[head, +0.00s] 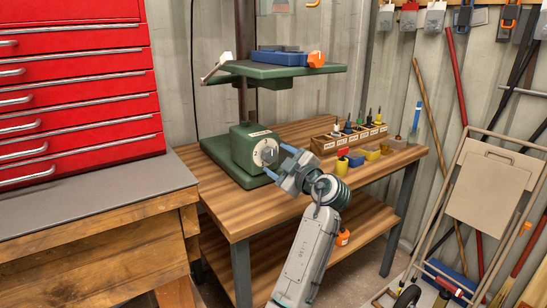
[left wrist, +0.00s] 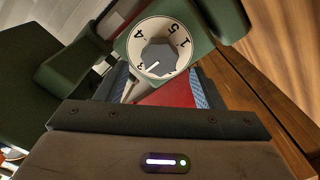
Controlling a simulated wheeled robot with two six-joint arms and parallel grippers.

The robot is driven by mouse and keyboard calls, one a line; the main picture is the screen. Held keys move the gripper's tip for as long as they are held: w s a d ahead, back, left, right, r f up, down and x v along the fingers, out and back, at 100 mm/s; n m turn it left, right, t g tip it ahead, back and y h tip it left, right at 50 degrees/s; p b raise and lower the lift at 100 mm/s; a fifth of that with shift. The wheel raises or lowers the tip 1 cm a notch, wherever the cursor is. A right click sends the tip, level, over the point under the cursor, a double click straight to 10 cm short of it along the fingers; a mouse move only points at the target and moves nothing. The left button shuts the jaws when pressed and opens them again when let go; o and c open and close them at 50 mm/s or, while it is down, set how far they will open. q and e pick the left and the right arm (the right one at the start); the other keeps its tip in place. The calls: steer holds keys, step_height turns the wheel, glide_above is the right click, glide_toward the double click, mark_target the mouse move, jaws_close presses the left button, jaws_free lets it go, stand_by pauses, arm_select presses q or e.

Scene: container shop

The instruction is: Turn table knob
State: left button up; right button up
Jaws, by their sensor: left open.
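The knob (left wrist: 158,58) is grey and many-sided, on a round white dial (left wrist: 140,40) with black numbers. The knob's white mark points toward the 3 at the lower left of the dial in the left wrist view. The dial (head: 265,151) is on the front of a green machine housing (head: 243,150) on the wooden table (head: 240,205). My left gripper (head: 279,162) is open just in front of the dial. In the left wrist view its blue-padded fingers (left wrist: 158,86) are apart, below the knob, with nothing held. My right gripper is not in view.
A green upper table (head: 270,70) carries a blue vise (head: 280,57) above the housing. A red drawer chest (head: 80,90) is at left. The table's front is clear.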

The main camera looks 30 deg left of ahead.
mark_target(270, 155)
arm_select(q)
steer(key=shift+x, duration=1.35)
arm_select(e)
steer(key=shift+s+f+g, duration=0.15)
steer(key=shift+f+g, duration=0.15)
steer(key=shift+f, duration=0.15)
arm_select(q)
steer(key=c, duration=1)
steer(key=shift+o, duration=0.2)
steer(key=shift+m, duration=0.3)
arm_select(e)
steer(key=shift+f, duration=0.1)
